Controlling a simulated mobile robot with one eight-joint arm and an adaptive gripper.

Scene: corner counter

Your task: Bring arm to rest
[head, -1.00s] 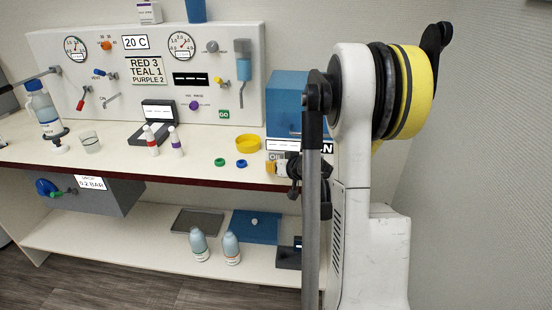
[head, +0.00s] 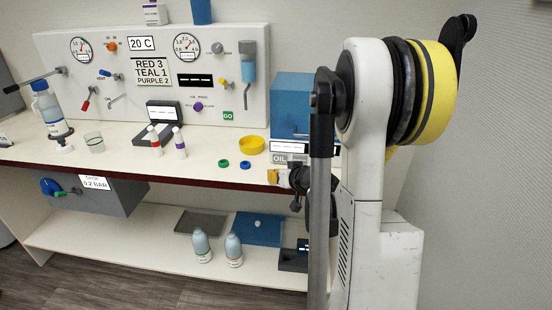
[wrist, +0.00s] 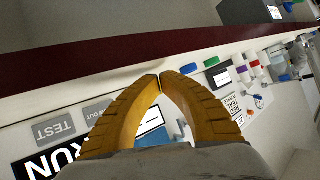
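My gripper (head: 273,177) hangs in front of the dark red counter edge, at the right end of the counter in the head view. In the wrist view, its two orange-yellow fingers (wrist: 160,78) curve together and meet at the tips. I see nothing between them. My arm is folded, with a grey link hanging down beside my white column. The column hides part of the counter's right end.
A blue box (head: 291,103) stands on the counter behind my gripper. Bottles (head: 233,250) stand on the lower shelf. Floor is free at the lower left.

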